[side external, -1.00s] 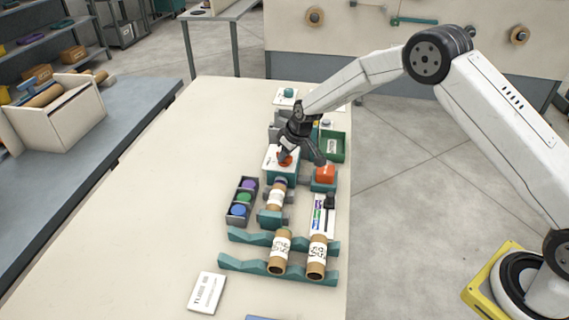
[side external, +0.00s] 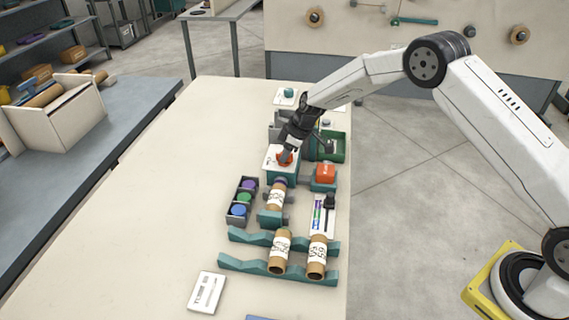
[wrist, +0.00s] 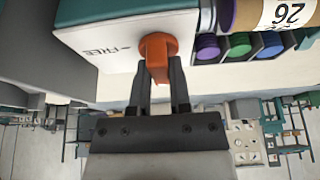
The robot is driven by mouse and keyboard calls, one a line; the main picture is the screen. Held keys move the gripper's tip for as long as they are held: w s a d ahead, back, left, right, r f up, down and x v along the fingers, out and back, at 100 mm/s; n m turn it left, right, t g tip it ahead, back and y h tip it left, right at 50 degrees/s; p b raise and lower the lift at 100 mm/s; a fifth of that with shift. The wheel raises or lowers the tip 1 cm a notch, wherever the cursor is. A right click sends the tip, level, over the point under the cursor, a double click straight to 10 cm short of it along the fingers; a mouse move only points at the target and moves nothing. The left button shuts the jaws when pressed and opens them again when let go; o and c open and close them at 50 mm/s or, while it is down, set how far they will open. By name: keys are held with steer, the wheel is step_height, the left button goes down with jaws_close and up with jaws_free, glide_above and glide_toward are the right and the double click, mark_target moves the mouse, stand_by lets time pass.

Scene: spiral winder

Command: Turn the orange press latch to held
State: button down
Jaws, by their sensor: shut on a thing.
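The orange press latch (wrist: 158,50) is a small knob with a lever on the white face of a teal-based block (wrist: 78,52). In the wrist view its lever points down the picture, and the word FREE is printed to its left. My gripper (wrist: 161,80) is shut on the lever, one finger on each side. A HELD mark cannot be made out.
A cardboard tube (side external: 277,199) lies in a teal cradle just in front of the block. A tray of purple, green and blue caps (side external: 238,210) is at its left. An orange-topped block (side external: 325,174) and a green bin (side external: 334,152) stand at the right. The table's left side is clear.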

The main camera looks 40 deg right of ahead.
stand_by(0.4)
steer(key=c, duration=0.6)
jaws_free()
steer(key=shift+o, duration=0.2)
steer(key=shift+r, duration=0.1)
steer(key=v, duration=0.7)
steer(key=shift+r, duration=0.25)
steer(key=shift+s+d, duration=0.15)
steer(key=shift+s, duration=0.05)
